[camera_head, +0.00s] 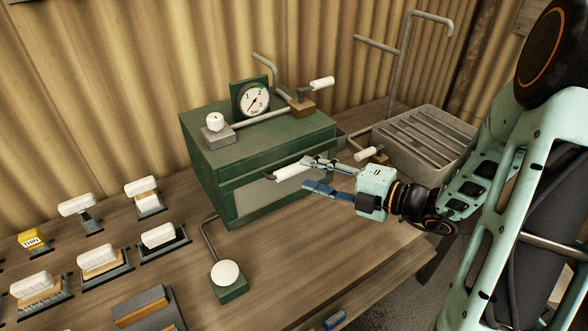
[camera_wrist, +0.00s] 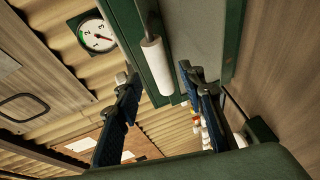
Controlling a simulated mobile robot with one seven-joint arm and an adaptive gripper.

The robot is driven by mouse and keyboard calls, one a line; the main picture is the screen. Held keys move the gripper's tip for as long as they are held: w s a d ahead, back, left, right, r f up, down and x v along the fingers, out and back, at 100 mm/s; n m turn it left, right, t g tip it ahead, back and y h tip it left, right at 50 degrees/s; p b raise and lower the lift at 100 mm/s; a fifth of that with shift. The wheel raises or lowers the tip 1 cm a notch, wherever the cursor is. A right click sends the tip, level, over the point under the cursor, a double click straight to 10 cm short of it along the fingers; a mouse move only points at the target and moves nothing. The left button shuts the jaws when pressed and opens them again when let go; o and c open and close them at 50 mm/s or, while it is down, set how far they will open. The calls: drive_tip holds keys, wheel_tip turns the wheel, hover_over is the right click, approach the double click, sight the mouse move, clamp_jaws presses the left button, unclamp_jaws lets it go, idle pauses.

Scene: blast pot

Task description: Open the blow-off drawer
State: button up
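The green blast pot (camera_head: 215,165) stands on the wooden bench. Its grey-green front panel (camera_head: 262,198), apparently the drawer front, looks flush with the body and carries a white cylindrical handle (camera_head: 291,172). My gripper (camera_head: 310,175) is open at the right end of this handle, one finger above and one below. In the wrist view the white handle (camera_wrist: 157,65) shows between the two spread fingertips (camera_wrist: 158,75). I cannot tell whether either finger touches it. My gripper appears empty.
A pressure gauge (camera_head: 254,100), a white knob (camera_head: 215,121) and a white-handled lever (camera_head: 321,84) sit on top of the pot. A slatted tray (camera_head: 420,145) stands behind right. A round white button (camera_head: 226,272) and several white-handled brushes (camera_head: 99,259) lie front left.

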sight(300, 170)
drive_tip(key=x, duration=0.5)
drive_tip(key=shift+w+a, duration=0.15)
drive_tip(key=shift+a, duration=0.05)
clamp_jaws()
